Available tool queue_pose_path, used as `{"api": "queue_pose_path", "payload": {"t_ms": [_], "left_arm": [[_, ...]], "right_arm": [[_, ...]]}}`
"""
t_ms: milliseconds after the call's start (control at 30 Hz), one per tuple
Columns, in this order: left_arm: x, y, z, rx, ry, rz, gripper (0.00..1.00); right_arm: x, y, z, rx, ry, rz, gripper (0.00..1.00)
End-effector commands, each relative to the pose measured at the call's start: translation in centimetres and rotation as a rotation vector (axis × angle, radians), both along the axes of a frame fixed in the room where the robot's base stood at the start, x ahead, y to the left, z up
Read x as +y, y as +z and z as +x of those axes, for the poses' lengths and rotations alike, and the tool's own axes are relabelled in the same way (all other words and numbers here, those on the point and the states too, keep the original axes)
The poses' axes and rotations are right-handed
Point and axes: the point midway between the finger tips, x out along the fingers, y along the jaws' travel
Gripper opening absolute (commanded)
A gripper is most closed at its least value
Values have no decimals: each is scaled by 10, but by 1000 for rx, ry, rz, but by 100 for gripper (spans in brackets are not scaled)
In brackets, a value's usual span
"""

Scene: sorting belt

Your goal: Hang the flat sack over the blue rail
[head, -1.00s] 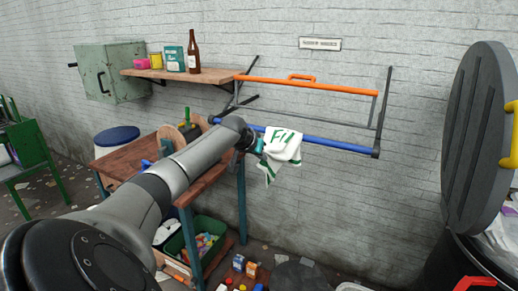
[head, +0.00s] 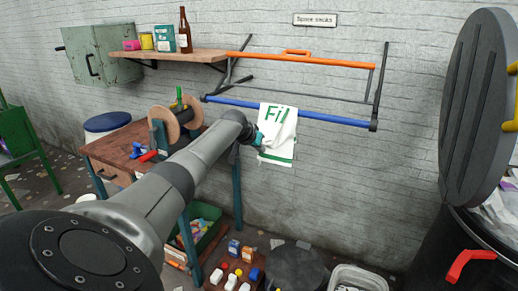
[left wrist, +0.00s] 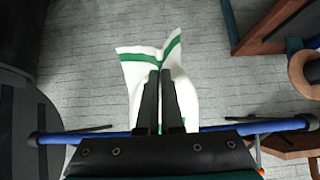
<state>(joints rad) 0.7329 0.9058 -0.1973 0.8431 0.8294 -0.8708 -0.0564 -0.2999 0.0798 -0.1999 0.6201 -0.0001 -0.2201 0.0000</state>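The flat sack (head: 281,122) is white with green lettering and a green stripe near its lower edge. My left gripper (head: 260,140) is at the sack's left side, below the rail. In the left wrist view the fingers (left wrist: 165,75) are close together on the creased sack (left wrist: 143,72), with the blue rail (left wrist: 90,135) crossing below. My right gripper is out of view.
An orange rail (head: 335,61) runs above the blue one. A wooden shelf (head: 205,57) with a bottle and tins is at upper left. A workbench (head: 110,150) with a spool stands below it. A dark bin lid (head: 485,110) stands at right.

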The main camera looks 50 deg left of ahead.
Motion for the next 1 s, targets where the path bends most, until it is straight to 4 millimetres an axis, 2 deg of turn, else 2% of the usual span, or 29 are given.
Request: {"api": "queue_pose_path", "payload": {"t_ms": [67, 100, 367, 567, 900, 1000], "left_arm": [[0, 0, 0, 0, 0, 0, 0], [0, 0, 0, 0, 0, 0, 6], [0, 0, 0, 0, 0, 0, 35], [0, 0, 0, 1, 0, 0, 38], [0, 0, 0, 1, 1, -1, 75], [0, 0, 0, 1, 1, -1, 75]], "right_arm": [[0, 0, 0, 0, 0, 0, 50], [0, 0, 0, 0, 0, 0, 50], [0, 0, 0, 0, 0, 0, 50], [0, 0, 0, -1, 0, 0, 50], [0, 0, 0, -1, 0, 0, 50], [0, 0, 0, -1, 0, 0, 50]]}}
